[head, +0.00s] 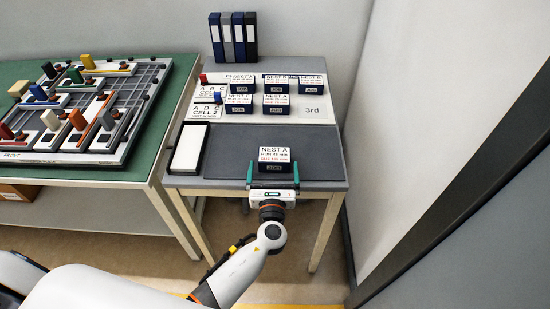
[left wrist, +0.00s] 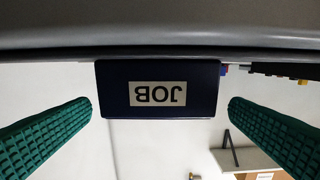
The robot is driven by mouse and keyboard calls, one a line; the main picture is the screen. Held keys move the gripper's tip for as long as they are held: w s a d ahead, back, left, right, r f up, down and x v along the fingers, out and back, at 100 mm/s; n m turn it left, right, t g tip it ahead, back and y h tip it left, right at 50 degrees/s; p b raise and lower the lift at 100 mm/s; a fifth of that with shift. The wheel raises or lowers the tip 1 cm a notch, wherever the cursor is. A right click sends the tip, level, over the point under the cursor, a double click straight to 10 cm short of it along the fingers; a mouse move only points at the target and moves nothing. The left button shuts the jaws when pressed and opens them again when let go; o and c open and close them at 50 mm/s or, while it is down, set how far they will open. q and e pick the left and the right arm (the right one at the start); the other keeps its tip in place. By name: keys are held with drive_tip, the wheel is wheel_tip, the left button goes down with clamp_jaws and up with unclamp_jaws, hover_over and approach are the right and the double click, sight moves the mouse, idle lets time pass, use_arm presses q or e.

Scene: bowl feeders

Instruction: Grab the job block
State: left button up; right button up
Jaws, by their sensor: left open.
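The job block (head: 274,160) is a dark blue block with a white label reading NEST A on top and JOB on its front. It stands alone on the dark grey mat (head: 230,150) near the front of the small table. In the left wrist view the block (left wrist: 158,100) shows its JOB face upside down, between the two green fingers. My left gripper (head: 273,176) is open at the front of the block, with its fingers to either side. In the left wrist view, gaps show between the block and both fingers. My right gripper is not in view.
Several similar JOB blocks (head: 276,104) stand on a white sheet (head: 315,92) behind the mat. Dark binders (head: 233,37) stand at the back. A white pad (head: 189,148) lies left of the mat. A green table (head: 110,175) with a track board adjoins on the left.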

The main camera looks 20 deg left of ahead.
sight(274, 163)
use_arm(q)
drive_tip(key=shift+w+r, duration=0.15)
drive_tip(key=shift+w, duration=0.25)
drive_tip(key=p+x, duration=0.1)
drive_tip(key=x, duration=0.3)
drive_tip(key=shift+w+a, duration=0.1)
drive_tip(key=shift+w, duration=0.15)
drive_tip(key=shift+r, duration=0.1)
drive_tip(key=c, duration=1)
